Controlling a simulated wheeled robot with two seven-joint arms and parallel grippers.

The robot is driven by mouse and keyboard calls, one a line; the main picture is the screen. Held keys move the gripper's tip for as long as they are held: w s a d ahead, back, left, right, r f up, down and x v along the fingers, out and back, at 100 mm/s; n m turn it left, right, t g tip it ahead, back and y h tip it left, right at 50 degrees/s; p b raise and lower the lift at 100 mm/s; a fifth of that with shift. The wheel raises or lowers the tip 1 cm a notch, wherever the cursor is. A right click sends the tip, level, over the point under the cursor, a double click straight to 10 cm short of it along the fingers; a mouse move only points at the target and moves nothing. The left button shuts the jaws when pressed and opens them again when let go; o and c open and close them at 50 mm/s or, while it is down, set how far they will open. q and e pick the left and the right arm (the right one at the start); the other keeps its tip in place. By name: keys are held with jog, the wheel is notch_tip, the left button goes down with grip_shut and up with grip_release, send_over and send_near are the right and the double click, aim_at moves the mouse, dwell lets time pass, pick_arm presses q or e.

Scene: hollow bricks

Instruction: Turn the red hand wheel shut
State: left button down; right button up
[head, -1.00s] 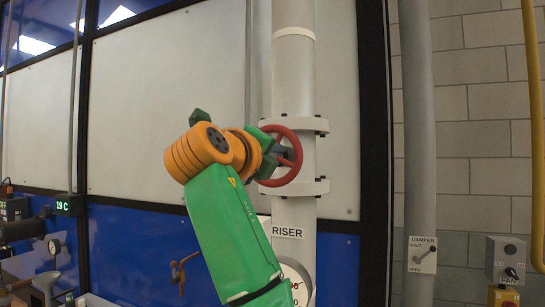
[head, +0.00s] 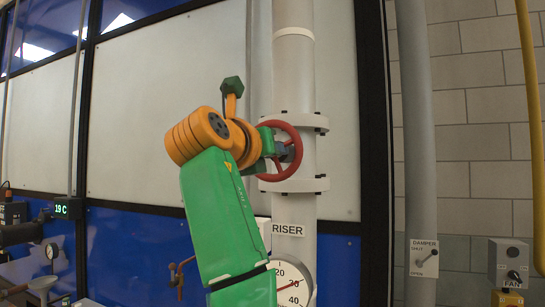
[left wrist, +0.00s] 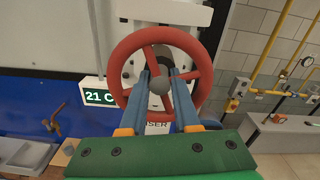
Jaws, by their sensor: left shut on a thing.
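The red hand wheel (head: 299,155) is on the white vertical riser pipe (head: 294,75), between two bolted flanges. My left gripper (head: 284,151) reaches it from the left, with its fingers at the middle of the wheel. In the left wrist view, the red wheel (left wrist: 129,52) fills the upper middle. There the two blue-grey fingers of my left gripper (left wrist: 161,80) pass inside the rim and close around the grey hub and spoke area. Exactly which part lies between the tips is hard to tell. My right gripper is not in view.
A RISER label (head: 288,230) and a round dial (head: 291,283) sit below the wheel. A damper lever plate (head: 424,258) and a fan switch box (head: 507,264) are at the right. A dark post (head: 374,120) stands just right of the pipe.

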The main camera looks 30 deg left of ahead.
pick_arm(q)
jog(key=m+b, duration=0.1)
jog(key=m, duration=0.2)
jog(key=shift+m, duration=0.4)
jog(key=m, duration=0.3)
jog(key=shift+m+b, duration=0.3)
jog(key=m, duration=0.3)
jog(key=shift+m+b, duration=0.3)
jog(key=shift+b, duration=0.1)
jog(key=m, duration=0.4)
jog(key=shift+b, duration=0.3)
jog(key=m, duration=0.4)
jog(key=shift+b, duration=0.3)
jog(key=m, duration=0.3)
jog(key=shift+m, duration=0.4)
jog(key=shift+m+b, duration=0.35)
jog(key=shift+m, duration=3.65)
